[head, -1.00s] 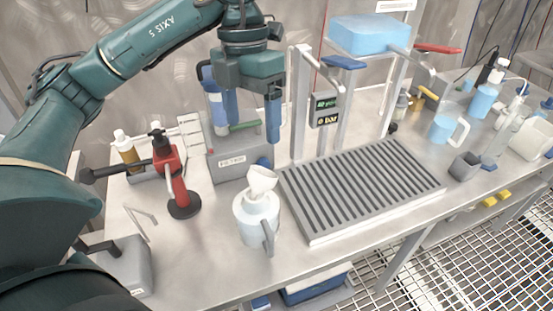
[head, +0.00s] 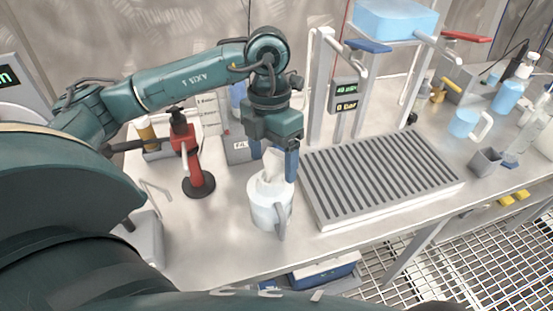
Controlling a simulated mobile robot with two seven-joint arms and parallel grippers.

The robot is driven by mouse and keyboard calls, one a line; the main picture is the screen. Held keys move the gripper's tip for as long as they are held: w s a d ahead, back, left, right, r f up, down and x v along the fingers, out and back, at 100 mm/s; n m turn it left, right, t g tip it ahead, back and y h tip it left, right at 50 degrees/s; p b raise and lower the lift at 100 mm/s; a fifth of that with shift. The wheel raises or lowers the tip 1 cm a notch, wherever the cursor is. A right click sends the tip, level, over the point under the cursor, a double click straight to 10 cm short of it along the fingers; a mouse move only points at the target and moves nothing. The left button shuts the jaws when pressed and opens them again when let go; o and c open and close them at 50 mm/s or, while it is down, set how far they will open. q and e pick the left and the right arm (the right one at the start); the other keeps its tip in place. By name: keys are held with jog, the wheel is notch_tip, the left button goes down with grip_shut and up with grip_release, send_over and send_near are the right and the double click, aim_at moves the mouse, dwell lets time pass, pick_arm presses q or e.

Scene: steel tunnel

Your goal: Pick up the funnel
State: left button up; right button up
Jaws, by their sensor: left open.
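The white funnel (head: 271,172) sits in the mouth of a pale jug (head: 262,212), its wide end up and somewhat tilted. My left gripper (head: 277,158) is open and points down right at the funnel. One blue finger hangs just right of the funnel's upper part; the other finger is hard to make out. The gripper body hides the funnel's top. I cannot tell whether the fingers touch it. My right gripper is out of view.
A slotted drain tray (head: 382,178) lies right of the jug, under a metal frame with a display (head: 345,101). A red pump-like tool (head: 189,145) stands to the left, and a grey filter box (head: 238,150) stands behind. The bench front is clear.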

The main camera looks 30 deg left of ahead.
pick_arm(q)
jog(key=shift+d+f, duration=0.1)
jog(key=shift+f, duration=0.25)
jog(key=shift+c, duration=0.4)
jog(key=c, duration=1)
jog(key=shift+o, duration=0.2)
notch_tip(320, 180, up, 10)
jog(key=shift+r, duration=0.1)
